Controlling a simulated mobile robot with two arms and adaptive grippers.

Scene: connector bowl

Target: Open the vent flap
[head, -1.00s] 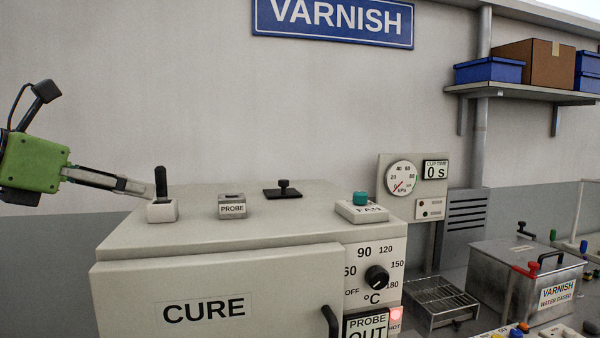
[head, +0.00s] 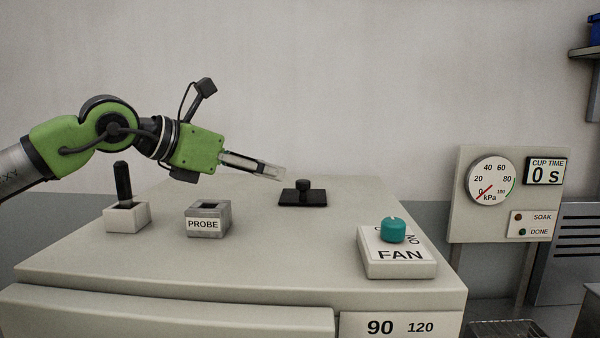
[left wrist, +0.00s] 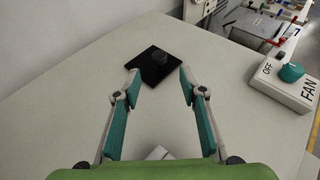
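The vent flap is a flat black plate (head: 303,199) with a round black knob (head: 303,185) on top of the cure oven (head: 260,250). It lies flat on the oven top. In the left wrist view the plate (left wrist: 143,71) and knob (left wrist: 160,57) lie just beyond my fingertips. My left gripper (head: 283,174) points right, slightly above the oven top, just left of the knob. Its teal-padded fingers (left wrist: 156,78) are spread apart with nothing between them. My right gripper is in neither view.
On the oven top stand a probe socket (head: 208,220), a white holder with a black handle (head: 124,184), and a fan switch with a teal knob (head: 393,229). A gauge panel (head: 475,210) stands to the right. The oven top between them is clear.

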